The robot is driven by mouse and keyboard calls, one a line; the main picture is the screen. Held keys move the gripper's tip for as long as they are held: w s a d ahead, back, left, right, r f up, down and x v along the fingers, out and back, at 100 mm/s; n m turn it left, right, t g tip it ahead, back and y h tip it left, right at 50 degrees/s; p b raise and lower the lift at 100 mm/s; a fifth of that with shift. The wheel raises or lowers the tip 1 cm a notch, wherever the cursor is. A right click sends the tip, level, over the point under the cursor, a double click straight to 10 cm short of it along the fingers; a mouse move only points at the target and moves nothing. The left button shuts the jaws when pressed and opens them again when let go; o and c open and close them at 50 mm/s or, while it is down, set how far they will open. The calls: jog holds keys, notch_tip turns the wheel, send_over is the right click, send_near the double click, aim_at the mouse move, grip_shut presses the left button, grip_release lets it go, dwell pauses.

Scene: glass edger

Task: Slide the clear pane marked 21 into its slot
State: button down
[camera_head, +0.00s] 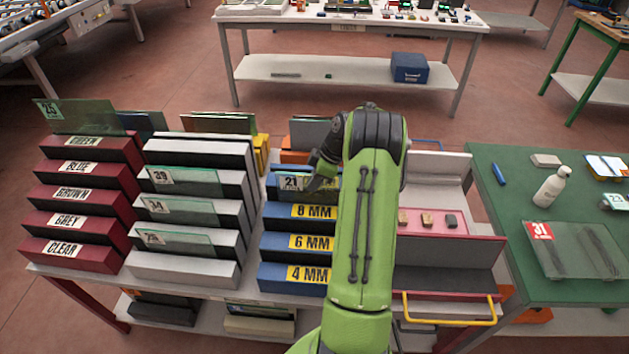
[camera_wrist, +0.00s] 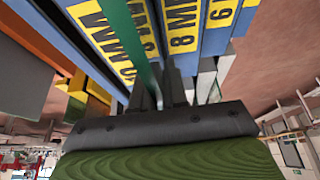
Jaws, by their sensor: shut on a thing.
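The clear pane marked 21 (camera_head: 291,183) is at the rear of the blue rack (camera_head: 268,244), in front of its upper blocks and above the 8 MM label. My gripper (camera_head: 318,181) is shut on the pane's right side; my arm hides part of the pane and rack. In the wrist view the pane (camera_wrist: 140,40) shows nearly edge-on as a green strip, running from my gripper (camera_wrist: 165,92) past the blue blocks and their yellow labels (camera_wrist: 181,28). I cannot tell whether its lower edge is inside a slot.
A grey-white rack (camera_head: 185,270) with several numbered panes stands left of the blue rack, and a dark red rack (camera_head: 75,250) farther left. A pink tray (camera_head: 432,230) lies right of my arm. A green table (camera_head: 500,210) holds a bottle (camera_head: 551,187) and pane 31 (camera_head: 575,250).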

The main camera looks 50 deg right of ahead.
jog(key=shift+f+b, duration=0.3)
jog(key=shift+b, duration=0.05)
jog(key=c, duration=1.1)
grip_release()
jog(key=p+v, duration=0.3)
jog(key=v, duration=1.2)
jog(key=shift+s+r, duration=0.1)
jog(key=shift+r, duration=0.3)
